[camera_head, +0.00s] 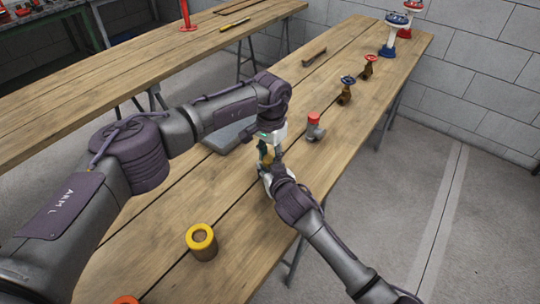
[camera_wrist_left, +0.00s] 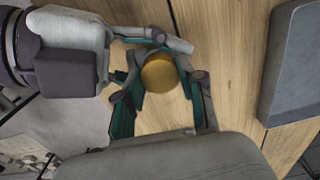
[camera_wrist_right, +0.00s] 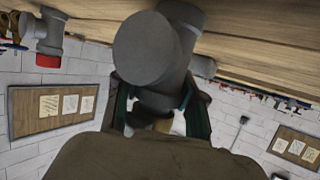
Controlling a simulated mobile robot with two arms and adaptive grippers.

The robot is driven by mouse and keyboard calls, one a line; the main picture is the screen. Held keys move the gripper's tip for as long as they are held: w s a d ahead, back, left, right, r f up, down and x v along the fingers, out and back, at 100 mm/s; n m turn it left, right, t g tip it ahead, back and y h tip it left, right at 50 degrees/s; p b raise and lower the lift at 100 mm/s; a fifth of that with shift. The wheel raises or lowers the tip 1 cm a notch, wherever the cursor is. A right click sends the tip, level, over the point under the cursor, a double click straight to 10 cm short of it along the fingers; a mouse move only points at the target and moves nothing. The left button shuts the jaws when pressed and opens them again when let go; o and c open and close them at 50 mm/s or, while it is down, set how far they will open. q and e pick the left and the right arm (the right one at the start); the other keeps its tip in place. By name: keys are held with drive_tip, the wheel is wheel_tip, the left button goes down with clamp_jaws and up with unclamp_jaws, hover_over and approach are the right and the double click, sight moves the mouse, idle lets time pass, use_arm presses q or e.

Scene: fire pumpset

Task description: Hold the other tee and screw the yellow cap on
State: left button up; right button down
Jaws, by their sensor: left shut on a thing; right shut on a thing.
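The yellow cap (camera_wrist_left: 160,73) shows as a round golden top between the fingers of my left gripper (camera_wrist_left: 163,92), which is shut on it. A sliver of the cap (camera_head: 264,152) shows in the head view, below my left gripper. The grey tee (camera_wrist_right: 160,55) fills the upper middle of the right wrist view, and my right gripper (camera_wrist_right: 160,100) is shut on it. In the head view my two grippers meet above the table and hide most of the tee. Whether cap and tee touch or are threaded together is not clear.
Another grey tee with a red cap (camera_head: 314,124) stands to the right. A yellow-rimmed pot (camera_head: 201,240) stands near the front, with an orange one (camera_head: 126,300) at the bottom edge. A grey plate (camera_head: 230,134) lies behind my left arm. Valves (camera_head: 346,90) stand farther back.

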use_arm(q)
drive_tip(key=o, duration=1)
